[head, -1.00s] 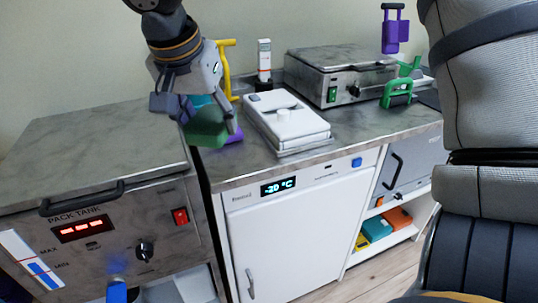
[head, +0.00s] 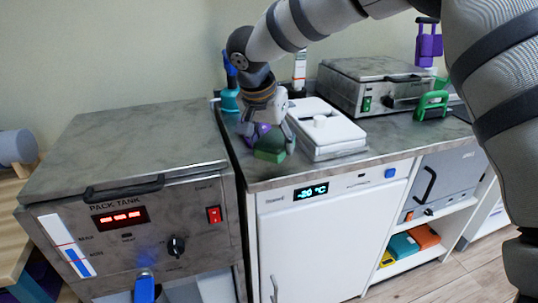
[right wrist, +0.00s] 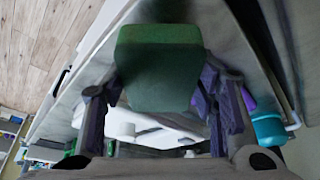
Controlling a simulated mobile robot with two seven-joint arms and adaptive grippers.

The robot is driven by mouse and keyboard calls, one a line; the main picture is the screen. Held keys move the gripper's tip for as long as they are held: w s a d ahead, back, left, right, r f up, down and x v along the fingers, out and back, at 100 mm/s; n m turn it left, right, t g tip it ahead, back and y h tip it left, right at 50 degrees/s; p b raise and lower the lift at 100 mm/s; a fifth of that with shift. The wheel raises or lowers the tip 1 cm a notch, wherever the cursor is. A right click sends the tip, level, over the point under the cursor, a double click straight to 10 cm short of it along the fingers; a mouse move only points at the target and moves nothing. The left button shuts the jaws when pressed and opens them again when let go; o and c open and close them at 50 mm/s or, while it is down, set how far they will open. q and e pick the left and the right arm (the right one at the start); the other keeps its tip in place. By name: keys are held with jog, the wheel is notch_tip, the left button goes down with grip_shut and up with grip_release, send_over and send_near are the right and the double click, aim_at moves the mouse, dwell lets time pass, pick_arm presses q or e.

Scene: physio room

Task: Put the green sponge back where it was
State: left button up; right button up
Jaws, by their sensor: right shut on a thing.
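The green sponge (head: 269,155) is a dark green block at the left end of the grey counter (head: 262,174), just left of the white lidded box (head: 327,133). My right gripper (head: 268,138) comes down from above and is shut on it. In the right wrist view the sponge (right wrist: 158,70) sits between the two fingers of my right gripper (right wrist: 160,98). I cannot tell whether the sponge touches the counter. My left gripper is not in view.
A teal bottle (head: 229,98) stands behind the gripper. A purple thing (right wrist: 249,98) is close beside the fingers. A steel appliance (head: 372,84) and a green bracket-like item (head: 431,106) are farther right. The pack tank (head: 125,160) adjoins the counter on the left.

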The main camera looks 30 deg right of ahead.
jog(key=shift+w+d+f, duration=0.1)
jog(key=shift+w+f, duration=0.1)
jog(key=shift+f, duration=0.75)
jog(key=shift+w+d+f, duration=0.1)
jog(key=shift+w+f, duration=0.1)
jog(key=shift+f, duration=0.7)
jog(key=shift+f, duration=0.25)
jog(key=o, duration=1.1)
jog(key=shift+r, duration=0.1)
jog(key=v, duration=1.2)
jog(key=shift+s+a+r+p, duration=0.1)
jog(key=shift+r+p, duration=0.05)
jog(key=shift+p, duration=0.15)
